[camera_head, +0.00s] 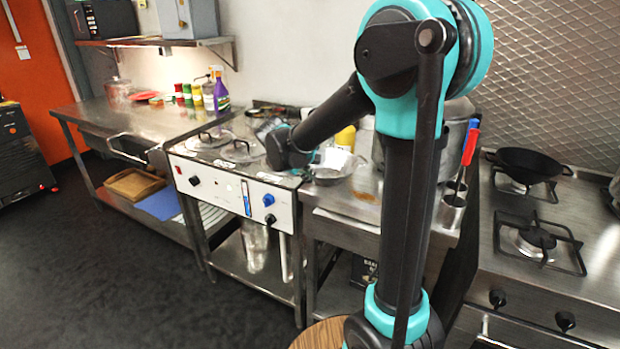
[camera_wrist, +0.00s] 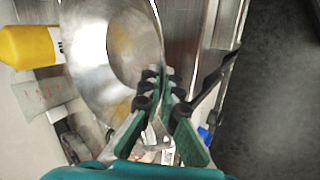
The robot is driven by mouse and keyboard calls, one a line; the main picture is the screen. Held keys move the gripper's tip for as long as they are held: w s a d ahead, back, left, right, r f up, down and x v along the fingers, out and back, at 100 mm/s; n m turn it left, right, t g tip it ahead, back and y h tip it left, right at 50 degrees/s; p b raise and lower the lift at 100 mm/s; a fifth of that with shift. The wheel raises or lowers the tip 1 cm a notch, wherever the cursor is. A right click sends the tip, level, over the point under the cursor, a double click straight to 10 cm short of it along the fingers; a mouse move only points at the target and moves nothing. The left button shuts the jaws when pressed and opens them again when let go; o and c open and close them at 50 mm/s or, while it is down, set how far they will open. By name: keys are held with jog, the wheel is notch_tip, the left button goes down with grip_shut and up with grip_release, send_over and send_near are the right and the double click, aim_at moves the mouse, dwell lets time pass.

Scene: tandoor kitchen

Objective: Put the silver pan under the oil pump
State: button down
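The silver pan (camera_head: 336,168) is a shallow shiny metal bowl at the left edge of the steel counter, right of the white-fronted unit. In the wrist view the silver pan (camera_wrist: 92,58) fills the upper middle, its inside facing the camera. My gripper (camera_wrist: 160,76) has its fingers close together on either side of the pan's near rim and looks shut on it. In the head view my wrist hides most of the gripper. Whether the pan rests on the counter or is slightly raised, I cannot tell. I cannot clearly identify the oil pump.
The white-fronted unit (camera_head: 236,197) has knobs and glass lids on top. A yellow bottle (camera_wrist: 28,46) stands beside the pan. A large pot (camera_head: 455,130), a metal cup (camera_head: 451,212) with red-handled tools, and a black wok (camera_head: 527,165) are to the right. The floor at left is clear.

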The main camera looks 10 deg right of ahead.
jog(key=c, duration=2.2)
grip_release()
jog(key=shift+f, duration=0.1)
jog(key=o, duration=0.5)
jog(key=v, duration=1.2)
jog(key=s+d+f+m+y, duration=0.1)
jog(key=s+d+f+m, duration=0.2)
jog(key=s+f, duration=0.4)
jog(key=s+d+f+m+y, duration=0.2)
jog(key=s+d+f, duration=0.3)
jog(key=s+f, duration=0.1)
jog(key=s+d+f+m+y, duration=0.2)
jog(key=s+d+f+m, duration=0.1)
jog(key=s+f, duration=0.4)
jog(key=shift+s+d+f+m+g, duration=0.3)
jog(key=shift+s+d+f+g, duration=0.15)
jog(key=shift+f, duration=0.2)
jog(key=shift+w, duration=0.1)
